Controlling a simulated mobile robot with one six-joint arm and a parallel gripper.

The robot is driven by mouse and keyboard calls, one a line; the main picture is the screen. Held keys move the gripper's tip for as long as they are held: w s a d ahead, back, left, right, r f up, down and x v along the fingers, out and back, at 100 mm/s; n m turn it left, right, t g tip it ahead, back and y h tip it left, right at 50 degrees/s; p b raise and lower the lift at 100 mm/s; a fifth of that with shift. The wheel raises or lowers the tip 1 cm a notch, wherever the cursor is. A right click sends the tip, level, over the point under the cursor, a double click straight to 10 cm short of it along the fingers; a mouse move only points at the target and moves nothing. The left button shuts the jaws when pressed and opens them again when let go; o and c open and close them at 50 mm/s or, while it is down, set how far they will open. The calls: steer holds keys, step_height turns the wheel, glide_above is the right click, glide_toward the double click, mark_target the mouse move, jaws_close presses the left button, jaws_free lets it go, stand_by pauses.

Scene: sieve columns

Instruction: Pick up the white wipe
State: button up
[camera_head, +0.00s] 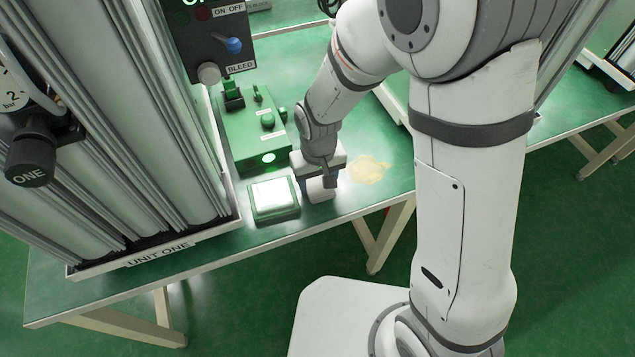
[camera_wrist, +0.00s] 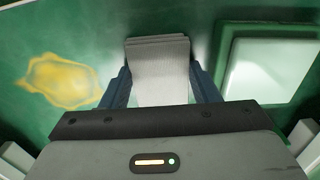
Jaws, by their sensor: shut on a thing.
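The white wipe (camera_wrist: 158,75) is a folded, layered pad between the two dark fingers of my gripper (camera_wrist: 160,88) in the wrist view. In the head view the wipe (camera_head: 320,192) shows as a small white block below my gripper (camera_head: 319,184), at the front part of the green bench. My gripper is shut on the wipe, with a finger on each side. I cannot tell whether the wipe still touches the bench.
A green tray with a white pad (camera_head: 273,196) lies just left of my gripper. A yellowish stain (camera_head: 369,169) is on the bench to its right. A green box with knobs (camera_head: 252,129) stands behind. The UNIT ONE columns (camera_head: 135,120) fill the left.

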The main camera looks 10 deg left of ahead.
mark_target(319, 185)
step_height(319, 185, up, 10)
steer(key=shift+r+p, duration=0.1)
steer(key=shift+p, duration=0.3)
stand_by(0.3)
steer(key=o, duration=0.3)
steer(key=shift+c, duration=1.2)
steer(key=shift+s+d, duration=0.1)
